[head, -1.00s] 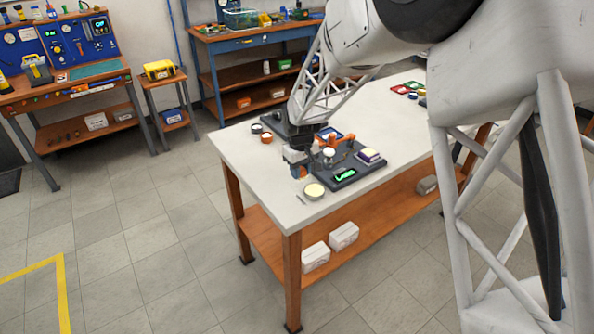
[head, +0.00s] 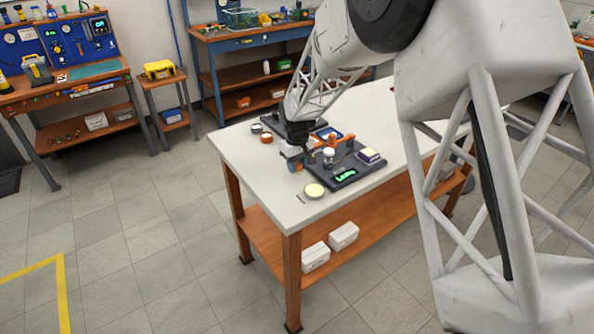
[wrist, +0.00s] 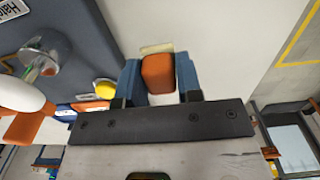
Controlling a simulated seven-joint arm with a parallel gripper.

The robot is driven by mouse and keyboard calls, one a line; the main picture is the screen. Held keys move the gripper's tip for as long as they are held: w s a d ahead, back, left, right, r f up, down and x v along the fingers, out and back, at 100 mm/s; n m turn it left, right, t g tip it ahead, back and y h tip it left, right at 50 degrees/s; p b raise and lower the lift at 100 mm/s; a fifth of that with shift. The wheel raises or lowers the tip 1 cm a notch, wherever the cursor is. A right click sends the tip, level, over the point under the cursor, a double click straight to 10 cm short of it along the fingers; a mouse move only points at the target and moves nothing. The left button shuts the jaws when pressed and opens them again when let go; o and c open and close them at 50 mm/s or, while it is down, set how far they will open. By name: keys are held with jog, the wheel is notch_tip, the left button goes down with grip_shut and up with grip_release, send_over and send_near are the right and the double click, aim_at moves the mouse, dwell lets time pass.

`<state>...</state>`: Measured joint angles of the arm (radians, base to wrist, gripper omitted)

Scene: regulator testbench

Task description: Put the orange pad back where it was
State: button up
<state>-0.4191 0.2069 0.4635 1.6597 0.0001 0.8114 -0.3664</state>
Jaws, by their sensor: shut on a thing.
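An orange pad (wrist: 158,73), a small rounded block, sits between the two blue fingers of my gripper (wrist: 160,78) in the wrist view. The fingers are shut on its sides. In the head view my gripper (head: 292,155) is over the left part of the white table, beside the dark testbench board (head: 372,172). The pad is too small there to make out clearly. A thin cream piece shows just past the pad in the wrist view; I cannot tell whether they touch.
A round cream-topped item (head: 314,190) lies near the table's front edge. An orange-rimmed round item (head: 266,137) stands behind. The table's left front corner is clear.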

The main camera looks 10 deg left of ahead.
jog(key=shift+f, duration=1.25)
jog(key=shift+f, duration=0.1)
jog(key=o, duration=0.9)
notch_tip(320, 180, up, 12)
dwell(0.5)
